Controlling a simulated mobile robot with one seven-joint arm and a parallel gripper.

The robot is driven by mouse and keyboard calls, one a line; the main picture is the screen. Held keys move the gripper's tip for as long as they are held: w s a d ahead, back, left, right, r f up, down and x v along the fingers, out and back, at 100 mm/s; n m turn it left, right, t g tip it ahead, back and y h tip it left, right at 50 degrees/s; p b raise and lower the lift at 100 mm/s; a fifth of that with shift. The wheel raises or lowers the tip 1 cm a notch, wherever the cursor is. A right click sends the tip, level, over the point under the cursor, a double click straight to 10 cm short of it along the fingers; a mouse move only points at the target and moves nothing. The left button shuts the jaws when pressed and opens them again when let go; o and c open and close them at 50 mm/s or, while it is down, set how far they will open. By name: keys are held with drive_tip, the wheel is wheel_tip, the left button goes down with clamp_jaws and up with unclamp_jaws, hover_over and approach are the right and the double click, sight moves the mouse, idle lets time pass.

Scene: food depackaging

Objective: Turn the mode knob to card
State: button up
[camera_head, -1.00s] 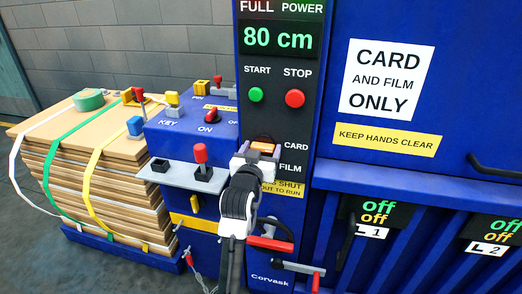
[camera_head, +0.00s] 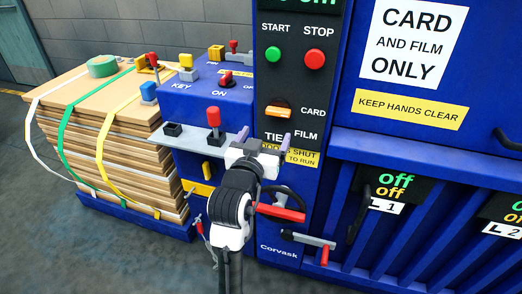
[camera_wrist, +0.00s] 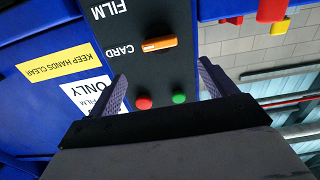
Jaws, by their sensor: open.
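The mode knob (camera_head: 279,108) is an orange bar on the dark panel, with CARD, FILM and TIE lettered around it. Its bar lies nearly level, with its right end toward the CARD label (camera_head: 313,112). In the wrist view, which is turned over, the knob (camera_wrist: 160,44) also lies in line with CARD (camera_wrist: 119,50). My gripper (camera_head: 264,140) is in front of the panel, just below the knob in the head view. Its two purple fingers (camera_wrist: 163,82) are spread and empty, apart from the knob.
Green start (camera_head: 273,54) and red stop (camera_head: 315,59) buttons sit above the knob. A grey shelf (camera_head: 195,139) with a red-topped lever is left of my gripper. A red-handled lever (camera_head: 308,240) is below. Strapped cardboard (camera_head: 110,130) stands at left.

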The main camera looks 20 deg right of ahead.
drive_tip(key=v, duration=0.2)
drive_tip(key=shift+s+a, duration=0.2)
drive_tip(key=shift+s, duration=0.05)
